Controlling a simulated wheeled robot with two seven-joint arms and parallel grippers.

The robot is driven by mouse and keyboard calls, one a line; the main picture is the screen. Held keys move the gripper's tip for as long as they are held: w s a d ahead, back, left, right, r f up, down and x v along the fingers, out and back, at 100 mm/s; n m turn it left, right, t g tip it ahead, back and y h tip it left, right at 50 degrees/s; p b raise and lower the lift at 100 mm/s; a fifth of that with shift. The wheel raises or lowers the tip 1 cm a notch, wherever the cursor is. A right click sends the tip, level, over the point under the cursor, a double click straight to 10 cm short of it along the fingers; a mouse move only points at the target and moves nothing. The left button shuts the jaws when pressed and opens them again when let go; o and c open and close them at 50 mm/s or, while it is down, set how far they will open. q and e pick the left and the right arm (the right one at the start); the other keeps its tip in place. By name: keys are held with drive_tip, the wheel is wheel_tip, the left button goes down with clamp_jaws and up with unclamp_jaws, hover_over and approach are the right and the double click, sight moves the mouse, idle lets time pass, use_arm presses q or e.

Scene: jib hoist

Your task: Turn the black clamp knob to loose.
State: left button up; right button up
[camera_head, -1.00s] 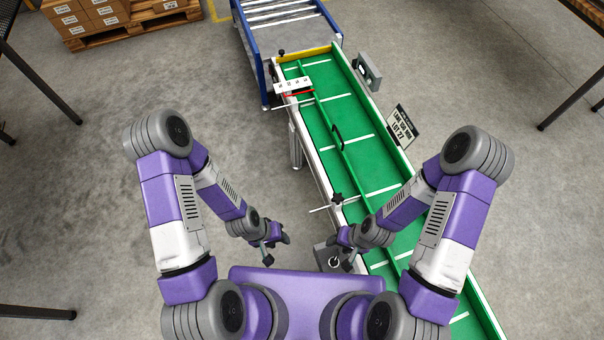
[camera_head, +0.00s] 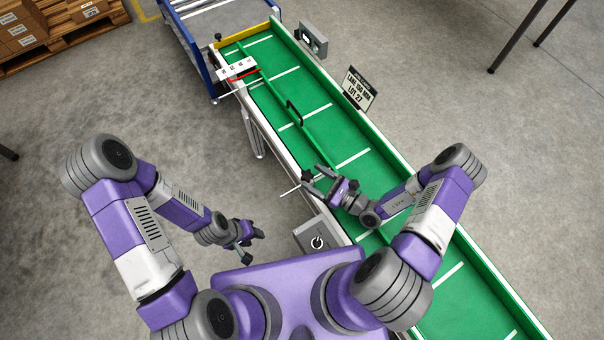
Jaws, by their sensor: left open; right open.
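The black clamp knob (camera_head: 306,174) stands at the left side of the green conveyor (camera_head: 351,155), by a thin white rod (camera_head: 289,191). It is small and partly crowded by my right gripper (camera_head: 315,179). That gripper is open, with its fingers pointing left towards the knob, one on the far side and one on the near side. I cannot tell whether they touch it. My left gripper (camera_head: 252,246) is open and empty over the floor, left of the conveyor.
A grey box with a round switch (camera_head: 317,243) sits at the conveyor's near left side. A green guide rail with a black handle (camera_head: 294,113) runs along the belt. A white scale block (camera_head: 237,68) and a second black knob (camera_head: 218,37) are further off. A lot sign (camera_head: 358,88) stands right.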

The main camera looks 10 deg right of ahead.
drive_tip(key=w+a, duration=0.1)
drive_tip(key=w+a+f+m+h+b, duration=0.1)
drive_tip(key=w, duration=0.1)
drive_tip(key=w+a+m+t+h+b, duration=0.1)
drive_tip(key=shift+w+a+f, duration=0.15)
drive_tip(key=shift+a+f, duration=0.15)
drive_tip(key=shift+f, duration=0.1)
drive_tip(key=c, duration=1)
drive_tip(key=shift+o, duration=0.2)
